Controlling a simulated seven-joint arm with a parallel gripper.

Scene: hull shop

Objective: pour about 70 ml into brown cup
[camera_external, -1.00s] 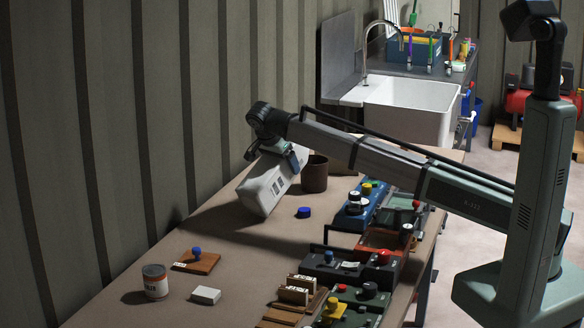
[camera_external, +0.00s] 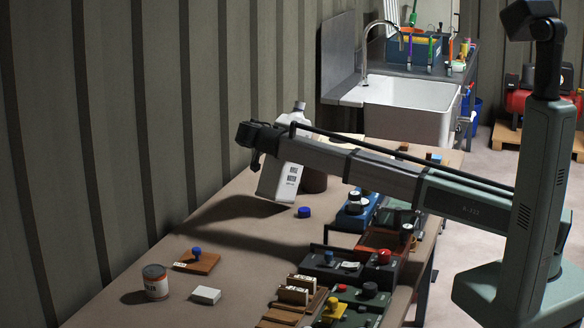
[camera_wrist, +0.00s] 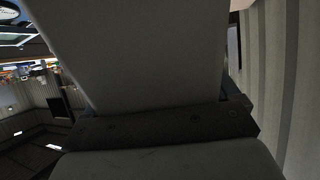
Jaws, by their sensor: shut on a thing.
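My gripper (camera_external: 262,150) is shut on a white bottle (camera_external: 277,184) with a printed label. The bottle is nearly upright with a slight lean to the right, and its neck shows above my arm. It appears just above the table. The wrist view shows the bottle's pale side (camera_wrist: 125,50) filling the middle, against the dark gripper (camera_wrist: 160,125). The brown cup (camera_external: 315,183) stands just right of the bottle. Its upper part is hidden by my arm, so its contents cannot be seen. A blue cap (camera_external: 304,212) lies on the table in front.
Control boxes with coloured knobs (camera_external: 352,265) line the table's right side. A wooden block with a blue knob (camera_external: 197,260), a tin (camera_external: 155,281) and a white block (camera_external: 206,295) lie at front left. The table's (camera_external: 245,262) middle is mostly clear. A sink (camera_external: 410,105) stands behind.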

